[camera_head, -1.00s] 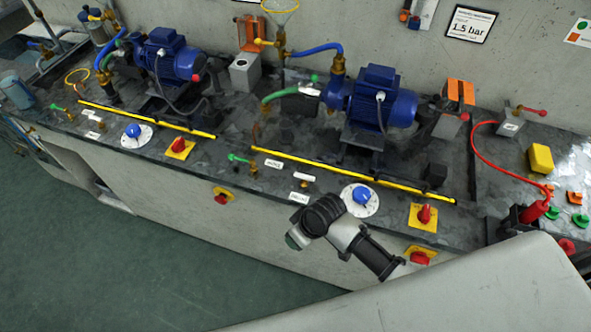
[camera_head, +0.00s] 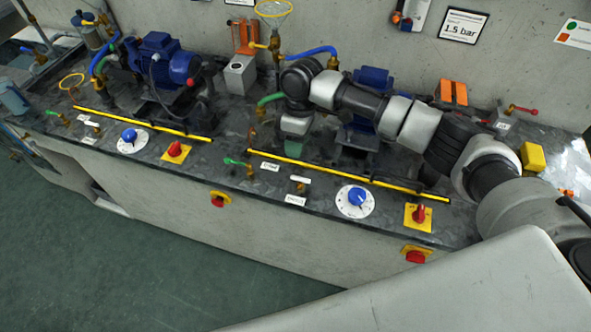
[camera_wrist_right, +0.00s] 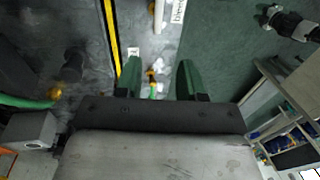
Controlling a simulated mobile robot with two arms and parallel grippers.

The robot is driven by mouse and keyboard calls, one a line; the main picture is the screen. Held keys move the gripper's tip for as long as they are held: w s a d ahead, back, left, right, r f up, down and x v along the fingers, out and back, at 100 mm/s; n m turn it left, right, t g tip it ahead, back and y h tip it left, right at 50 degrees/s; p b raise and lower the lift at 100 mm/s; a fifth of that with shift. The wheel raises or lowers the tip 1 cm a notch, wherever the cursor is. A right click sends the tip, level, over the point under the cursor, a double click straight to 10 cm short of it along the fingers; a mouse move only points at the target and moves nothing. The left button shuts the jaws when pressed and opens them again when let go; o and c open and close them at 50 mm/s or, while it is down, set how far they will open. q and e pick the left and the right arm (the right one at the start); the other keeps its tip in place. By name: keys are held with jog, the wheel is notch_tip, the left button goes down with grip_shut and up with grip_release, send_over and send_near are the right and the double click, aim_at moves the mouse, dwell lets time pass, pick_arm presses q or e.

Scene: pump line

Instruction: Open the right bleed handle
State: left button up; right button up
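The right bleed handle (camera_head: 300,179) appears as a short white lever on a brass fitting. It is on the bench's front strip, above a small white label (camera_head: 295,200). In the right wrist view, the white lever (camera_wrist_right: 159,16) is at the top edge beside a label reading "bleed" (camera_wrist_right: 178,11). My right gripper (camera_head: 298,147) points down over the bench, behind the yellow strip in the picture and apart from the lever. In the right wrist view its green fingers (camera_wrist_right: 159,66) are spread, with nothing held between them. My left gripper is out of view.
A green-handled valve (camera_head: 237,162) is left of the bleed handle. A blue knob on a white dial (camera_head: 356,198) and a red switch (camera_head: 419,214) are to its right. My right arm covers much of the right blue pump (camera_head: 372,78). Open floor lies in front.

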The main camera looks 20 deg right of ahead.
aim_at(300, 179)
jog(key=f, duration=0.3)
jog(key=s+f+p, duration=0.1)
jog(key=f, duration=0.5)
jog(key=shift+s+a+f, duration=0.2)
jog(key=shift+a+f, duration=0.15)
grip_shut()
